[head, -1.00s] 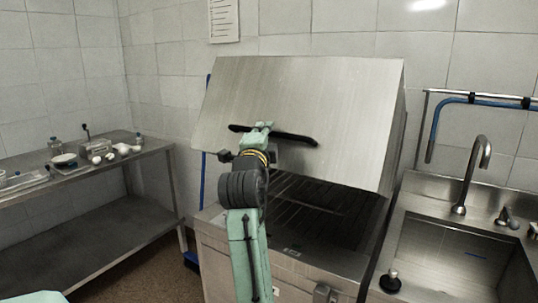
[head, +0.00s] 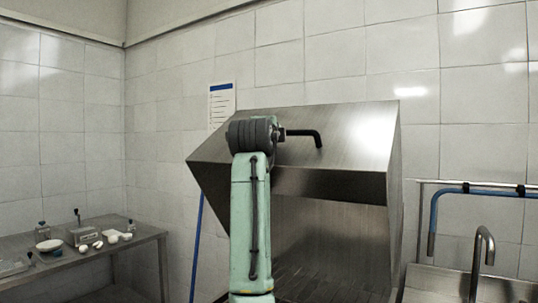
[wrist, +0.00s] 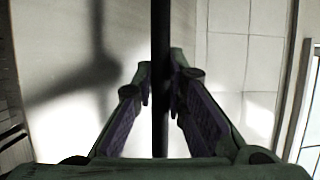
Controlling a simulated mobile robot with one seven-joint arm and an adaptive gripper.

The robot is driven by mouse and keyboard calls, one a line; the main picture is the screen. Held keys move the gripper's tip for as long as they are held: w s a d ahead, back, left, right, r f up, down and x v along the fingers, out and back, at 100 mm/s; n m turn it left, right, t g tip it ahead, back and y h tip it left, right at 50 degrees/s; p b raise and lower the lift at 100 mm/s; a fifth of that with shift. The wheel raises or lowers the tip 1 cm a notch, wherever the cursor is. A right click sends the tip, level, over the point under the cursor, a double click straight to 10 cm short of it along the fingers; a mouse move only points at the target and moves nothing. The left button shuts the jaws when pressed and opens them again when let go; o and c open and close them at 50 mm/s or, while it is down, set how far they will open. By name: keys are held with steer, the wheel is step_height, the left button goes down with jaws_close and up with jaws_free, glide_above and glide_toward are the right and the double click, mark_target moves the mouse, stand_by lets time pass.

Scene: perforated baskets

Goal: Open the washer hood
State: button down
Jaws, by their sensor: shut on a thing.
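The washer hood (head: 350,135) is a steel panel, swung up and tilted, with its lower front edge well above the washer's rack bed (head: 300,275). Its black bar handle (head: 305,133) shows to the right of my arm in the head view. In the wrist view the handle (wrist: 160,60) runs up and down between the fingers of my gripper (wrist: 160,85), which is shut on it. In the head view my arm hides the gripper and the handle's left part.
A steel side table (head: 95,258) with small dishes and bottles stands at the left. A sink tap (head: 482,250) and a blue hose (head: 434,220) are at the right. A notice (head: 222,103) hangs on the tiled wall behind the hood.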

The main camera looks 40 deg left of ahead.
steer(key=shift+w+a+r, duration=0.1)
steer(key=shift+w+r, duration=0.25)
steer(key=shift+r, duration=0.2)
steer(key=shift+w+a+r, duration=0.1)
steer(key=shift+w+r, duration=0.2)
steer(key=shift+r, duration=0.25)
steer(key=c, duration=1.6)
jaws_free()
steer(key=shift+s+d, duration=0.1)
steer(key=shift+s, duration=0.05)
steer(key=v, duration=1.1)
steer(key=shift+s+d, duration=0.3)
steer(key=shift+f, duration=0.15)
